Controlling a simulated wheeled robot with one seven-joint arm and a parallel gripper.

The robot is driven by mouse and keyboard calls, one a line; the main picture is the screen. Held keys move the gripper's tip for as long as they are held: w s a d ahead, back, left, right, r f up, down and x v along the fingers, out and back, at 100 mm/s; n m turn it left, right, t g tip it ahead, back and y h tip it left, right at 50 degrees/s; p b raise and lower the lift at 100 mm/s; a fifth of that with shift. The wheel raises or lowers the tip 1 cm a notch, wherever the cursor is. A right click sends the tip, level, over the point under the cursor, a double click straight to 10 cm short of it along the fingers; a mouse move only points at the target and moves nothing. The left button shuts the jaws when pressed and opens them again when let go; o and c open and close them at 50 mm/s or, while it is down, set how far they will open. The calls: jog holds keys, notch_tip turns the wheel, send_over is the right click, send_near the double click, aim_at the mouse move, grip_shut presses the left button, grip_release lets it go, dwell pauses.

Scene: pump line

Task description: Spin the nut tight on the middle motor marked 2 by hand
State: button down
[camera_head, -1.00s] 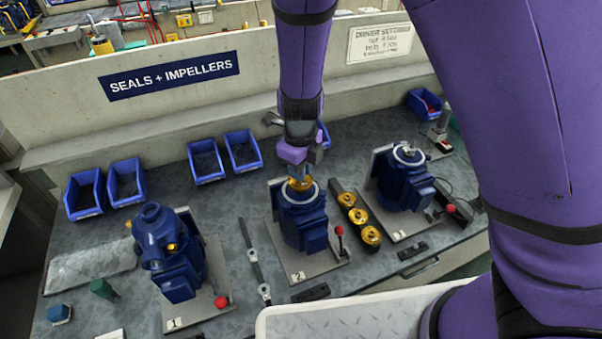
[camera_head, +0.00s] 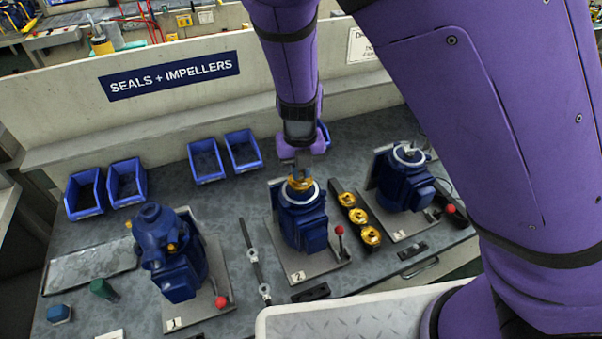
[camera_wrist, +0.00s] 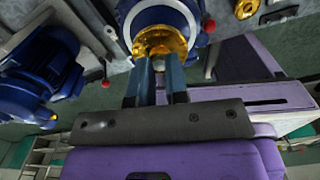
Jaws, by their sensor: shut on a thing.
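The middle blue motor (camera_head: 304,228) stands upright on a plate marked 2. A brass impeller (camera_head: 301,184) sits on its top inside a pale ring, and it also shows in the wrist view (camera_wrist: 160,40). My gripper (camera_head: 298,172) points down at the top centre of this motor. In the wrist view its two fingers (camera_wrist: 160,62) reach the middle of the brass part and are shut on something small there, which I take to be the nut. The fingers hide the nut itself.
Motor 1 (camera_head: 172,262) stands at left with its cover on. Another motor (camera_head: 405,186) stands at right with an open top. A rack with several brass impellers (camera_head: 359,216) is close right of motor 2. A red-knobbed lever (camera_head: 339,230) rises at its front right.

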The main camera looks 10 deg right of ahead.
aim_at(301, 174)
jog(key=m, duration=0.4)
jog(key=shift+f, duration=0.15)
jog(key=shift+m, duration=0.3)
jog(key=c, duration=1.3)
grip_release()
jog(key=shift+r, duration=0.2)
jog(key=shift+r, duration=2.2)
jog(key=shift+d, duration=0.1)
